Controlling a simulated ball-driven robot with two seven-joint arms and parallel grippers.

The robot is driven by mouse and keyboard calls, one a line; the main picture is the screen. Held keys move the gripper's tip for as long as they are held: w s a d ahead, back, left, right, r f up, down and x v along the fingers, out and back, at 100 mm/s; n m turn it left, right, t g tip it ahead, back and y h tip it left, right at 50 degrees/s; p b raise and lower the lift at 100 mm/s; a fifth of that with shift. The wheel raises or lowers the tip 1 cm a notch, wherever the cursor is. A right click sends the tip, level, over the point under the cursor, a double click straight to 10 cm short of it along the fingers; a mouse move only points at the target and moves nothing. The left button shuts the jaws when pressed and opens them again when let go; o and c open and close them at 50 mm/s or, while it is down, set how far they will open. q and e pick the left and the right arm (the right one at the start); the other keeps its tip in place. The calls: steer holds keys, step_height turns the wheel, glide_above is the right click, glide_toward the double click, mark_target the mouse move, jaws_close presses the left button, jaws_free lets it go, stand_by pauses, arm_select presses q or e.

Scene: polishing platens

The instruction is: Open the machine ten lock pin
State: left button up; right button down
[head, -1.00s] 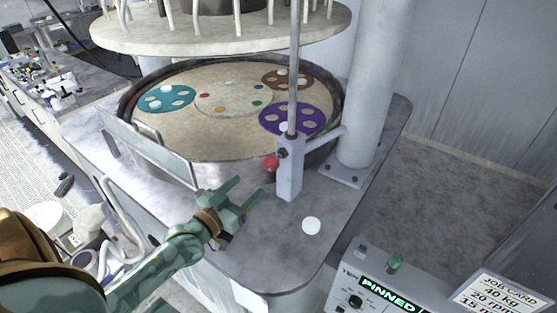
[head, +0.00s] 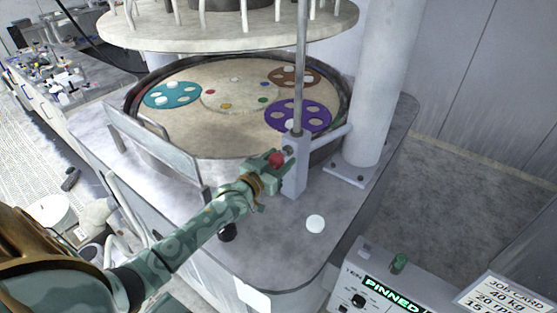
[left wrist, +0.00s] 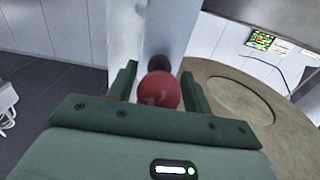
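The lock pin has a red ball knob (head: 275,160) on the side of a grey post bracket (head: 296,172) at the machine's front edge. A thin vertical rod rises from the bracket. My left gripper (head: 268,162) is at the knob. In the left wrist view the red knob (left wrist: 159,91) sits between the two green fingers of the left gripper (left wrist: 160,85). The fingers stand apart on either side of it, with a small gap visible at least on the left. A dark collar shows behind the knob. My right gripper is not in view.
A control box (head: 372,296) with a lit "PINNED" display stands at lower right, beside a job card (head: 505,296). The round platen (head: 215,135) holds teal, purple and brown carriers. A white disc (head: 315,223) lies on the grey deck. A thick column (head: 385,90) stands behind the bracket.

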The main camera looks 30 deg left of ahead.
mark_target(272, 166)
arm_select(q)
jaws_close()
steer(key=s+p, duration=0.4)
steer(key=s, duration=0.1)
steer(key=shift+s+a+r, duration=0.1)
steer(key=shift+s+a, duration=0.05)
steer(key=shift+a, duration=0.05)
steer(key=shift+f, duration=0.2)
steer(key=shift+o, duration=1.9)
jaws_free()
steer(key=shift+s, duration=0.1)
steer(key=s+a+b, duration=0.1)
steer(key=s, duration=1.5)
steer(key=shift+s+a, duration=0.15)
steer(key=shift+s, duration=0.05)
